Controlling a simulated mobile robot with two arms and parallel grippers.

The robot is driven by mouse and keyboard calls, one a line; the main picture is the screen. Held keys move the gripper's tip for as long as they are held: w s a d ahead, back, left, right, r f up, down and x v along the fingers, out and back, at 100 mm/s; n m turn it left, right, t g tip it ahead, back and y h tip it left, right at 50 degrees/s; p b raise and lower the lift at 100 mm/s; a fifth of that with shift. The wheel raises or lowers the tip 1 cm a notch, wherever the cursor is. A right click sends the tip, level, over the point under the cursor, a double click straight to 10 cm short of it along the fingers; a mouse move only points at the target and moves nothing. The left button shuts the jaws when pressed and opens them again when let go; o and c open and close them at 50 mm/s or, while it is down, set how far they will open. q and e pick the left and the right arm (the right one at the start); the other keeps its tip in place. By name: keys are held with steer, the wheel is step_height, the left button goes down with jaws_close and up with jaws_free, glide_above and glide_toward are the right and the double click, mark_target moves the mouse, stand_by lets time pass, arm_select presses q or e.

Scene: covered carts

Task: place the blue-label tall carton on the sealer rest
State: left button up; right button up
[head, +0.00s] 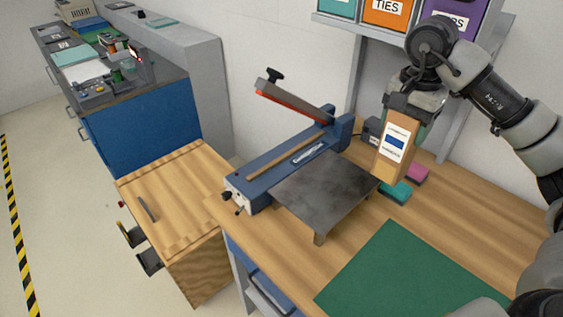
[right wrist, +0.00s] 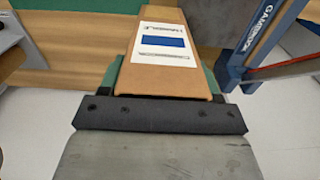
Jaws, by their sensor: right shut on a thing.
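The blue-label tall carton (head: 396,157) is brown, with a white label bearing a blue block. My right gripper (head: 410,115) is shut on its upper part and holds it nearly upright, slightly tilted, beside the right edge of the sealer rest. The carton (right wrist: 162,72) also fills the middle of the right wrist view, between the fingers. The sealer rest (head: 322,190) is a dark grey metal plate on short legs, bare on top, in front of the blue sealer (head: 285,158) with its arm raised. My left gripper is not in view.
A teal block (head: 395,193) and a pink block (head: 417,175) lie on the wooden bench close below the carton. A green mat (head: 410,270) lies at the front. A shelf with labelled bins (head: 385,12) is above. A wood-topped cart (head: 170,195) stands left.

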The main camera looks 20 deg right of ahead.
steer(key=shift+w, duration=0.35)
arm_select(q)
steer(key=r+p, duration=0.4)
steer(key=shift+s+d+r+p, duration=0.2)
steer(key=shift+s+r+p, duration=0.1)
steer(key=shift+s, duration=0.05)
arm_select(e)
steer(key=w+a+f, duration=0.8)
steer(key=f, duration=0.2)
steer(key=shift+f, duration=0.35)
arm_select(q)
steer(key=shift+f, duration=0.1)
arm_select(e)
steer(key=shift+f, duration=0.2)
steer(key=o, duration=1.2)
steer(key=shift+c, duration=0.2)
